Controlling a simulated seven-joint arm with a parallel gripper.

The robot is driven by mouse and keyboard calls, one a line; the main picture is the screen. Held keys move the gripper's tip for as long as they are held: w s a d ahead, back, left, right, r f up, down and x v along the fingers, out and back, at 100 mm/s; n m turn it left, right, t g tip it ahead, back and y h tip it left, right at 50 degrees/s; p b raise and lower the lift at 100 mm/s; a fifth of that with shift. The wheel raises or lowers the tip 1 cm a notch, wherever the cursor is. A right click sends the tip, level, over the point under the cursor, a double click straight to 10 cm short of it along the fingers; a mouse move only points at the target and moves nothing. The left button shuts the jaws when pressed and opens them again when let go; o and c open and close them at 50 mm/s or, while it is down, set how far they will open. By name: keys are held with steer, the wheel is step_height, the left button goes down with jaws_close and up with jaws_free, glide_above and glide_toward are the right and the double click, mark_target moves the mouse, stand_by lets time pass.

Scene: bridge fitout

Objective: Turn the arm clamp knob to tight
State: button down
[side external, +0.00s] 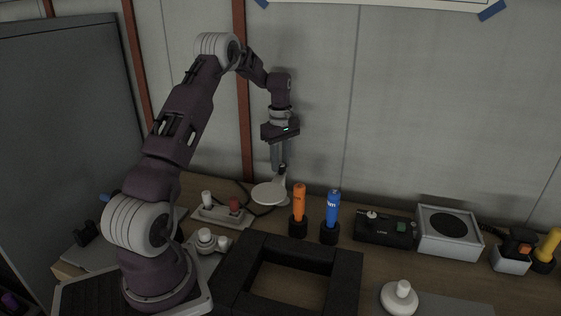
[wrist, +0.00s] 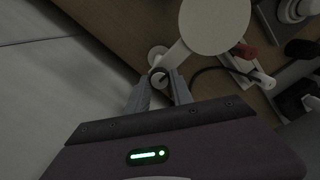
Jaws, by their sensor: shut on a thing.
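A white round disc (side external: 268,194) on a short arm stands low at the back of the bench, and in the wrist view the same disc (wrist: 214,22) shows with its pale arm (wrist: 174,54) running to a small post. The arm clamp knob (wrist: 159,76) is a small dark round piece at the near end of that arm. My gripper (side external: 281,168) points straight down over this end. In the wrist view its two fingertips (wrist: 160,84) are shut on the knob, one on each side. The fingers partly hide the knob, and no tightness marking can be read.
An orange cylinder (side external: 299,202) and a blue cylinder (side external: 332,208) stand right of the disc. A power strip (side external: 222,212) with a red plug and a cable lies to its left. A black frame (side external: 345,268) is in front. The wall is close behind.

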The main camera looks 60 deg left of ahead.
steer(key=shift+m, duration=0.4)
steer(key=m, duration=1.3)
steer(key=shift+w, duration=0.1)
steer(key=shift+m, duration=1.9)
steer(key=shift+d+r+m, duration=0.1)
steer(key=shift+m, duration=0.2)
steer(key=c, duration=1.1)
jaws_free()
